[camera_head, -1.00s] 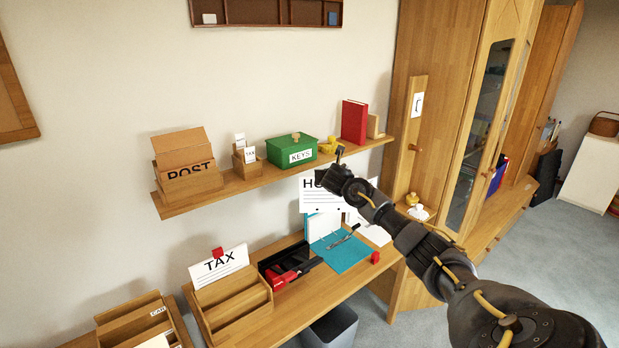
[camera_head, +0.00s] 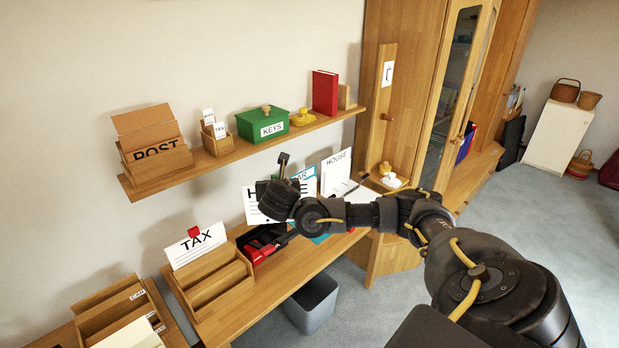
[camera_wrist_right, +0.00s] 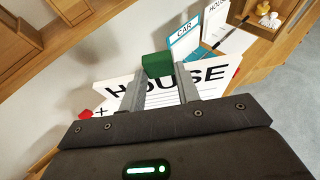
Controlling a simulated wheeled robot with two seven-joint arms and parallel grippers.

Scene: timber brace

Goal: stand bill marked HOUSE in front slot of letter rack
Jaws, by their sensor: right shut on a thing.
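The bill marked HOUSE (camera_head: 253,207) is a white sheet in the air above the desk, partly hidden by my right arm. My right gripper (camera_wrist_right: 158,78) is shut on the green clip (camera_wrist_right: 157,64) at the bill's top edge; the large HOUSE lettering shows behind its fingers in the right wrist view. The wooden letter rack (camera_head: 222,298) stands on the desk at lower left of the bill. A TAX bill (camera_head: 196,244) with a red clip stands in its back slot. The slots in front look empty. The held bill is apart from the rack. My left gripper is out of view.
A black tray (camera_head: 262,240) with red things lies right of the rack. Another wooden holder (camera_head: 118,306) with papers stands at left. A CAR sheet (camera_wrist_right: 184,38) and another HOUSE sheet (camera_head: 336,172) stand behind the arm. A shelf (camera_head: 235,152) runs above.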

